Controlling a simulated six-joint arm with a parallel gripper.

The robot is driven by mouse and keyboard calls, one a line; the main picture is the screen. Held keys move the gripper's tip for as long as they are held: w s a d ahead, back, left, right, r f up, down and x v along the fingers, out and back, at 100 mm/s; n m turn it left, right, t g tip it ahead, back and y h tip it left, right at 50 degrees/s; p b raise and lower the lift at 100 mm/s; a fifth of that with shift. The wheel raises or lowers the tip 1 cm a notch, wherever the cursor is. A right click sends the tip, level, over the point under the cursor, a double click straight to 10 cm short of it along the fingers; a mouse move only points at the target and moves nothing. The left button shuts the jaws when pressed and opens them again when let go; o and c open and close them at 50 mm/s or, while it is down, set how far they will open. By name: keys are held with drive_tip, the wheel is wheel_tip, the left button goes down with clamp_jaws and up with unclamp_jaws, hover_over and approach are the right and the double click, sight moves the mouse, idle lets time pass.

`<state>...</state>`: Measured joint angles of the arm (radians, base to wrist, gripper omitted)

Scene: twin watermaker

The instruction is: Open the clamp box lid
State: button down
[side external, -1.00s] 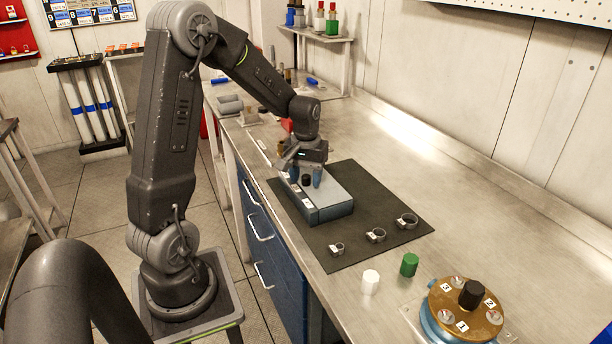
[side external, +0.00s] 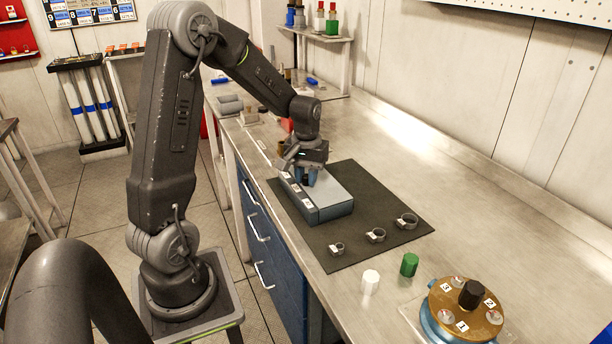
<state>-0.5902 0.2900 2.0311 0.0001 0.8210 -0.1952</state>
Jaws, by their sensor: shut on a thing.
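The clamp box (side external: 329,206) is a flat blue-grey box with a light grey lid (side external: 325,191) and small white labels along its near left edge. It lies on the dark mat, and its lid is down. My gripper (side external: 306,178) points down over the far left part of the lid. Its blue fingertips are close together around the black knob on the lid, which they now mostly hide.
Three ring clamps (side external: 375,235) lie on the dark mat (side external: 345,256) in front of the box. A white cap (side external: 370,282) and a green cap (side external: 409,265) stand beyond the mat's near edge. A brass-topped round unit (side external: 466,312) stands at the lower right. The bench right of the mat is clear.

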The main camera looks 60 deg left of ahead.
drive_tip(key=w, duration=0.8)
drive_tip(key=shift+w, duration=0.25)
drive_tip(key=c, duration=1)
unclamp_jaws()
drive_tip(key=shift+o, duration=0.2)
drive_tip(key=shift+r, duration=0.15)
wheel_tip(320, 180, up, 14)
drive_tip(key=shift+f, duration=0.2)
